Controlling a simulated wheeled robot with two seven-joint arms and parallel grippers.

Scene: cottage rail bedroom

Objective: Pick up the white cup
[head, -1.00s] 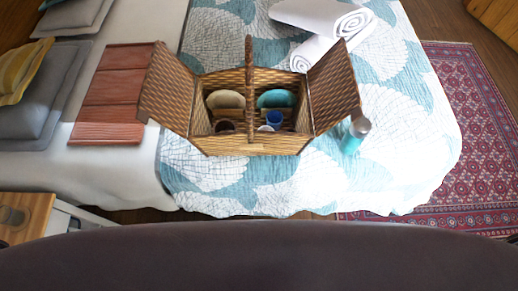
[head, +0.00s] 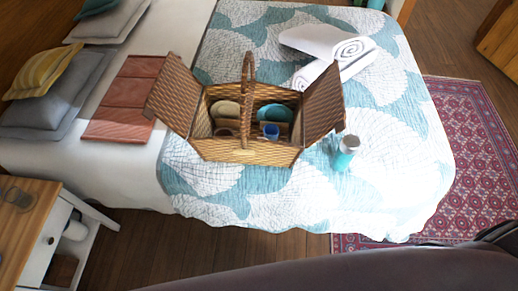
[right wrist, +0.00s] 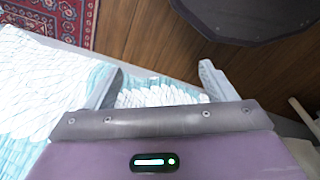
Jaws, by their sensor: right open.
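No white cup shows clearly in the head view. The wicker picnic basket (head: 225,152) stands open on the bed, with a blue cup (head: 270,131) and other dishes inside. Its front wall hides the low part of the contents. A small white rounded object (head: 75,230) sits in the nightstand's open shelf; I cannot tell whether it is a cup. My right gripper (right wrist: 162,68) is open and empty in the right wrist view, with the quilt's edge and floor beyond its fingers. My left gripper is not in view.
A teal bottle (head: 345,155) stands right of the basket. Rolled white towels (head: 325,45) lie behind it. A folded terracotta cloth (head: 120,100) lies left. The nightstand (head: 25,220) is at lower left. Wooden floor (head: 150,240) lies before the bed, with a red rug (head: 480,150) at right.

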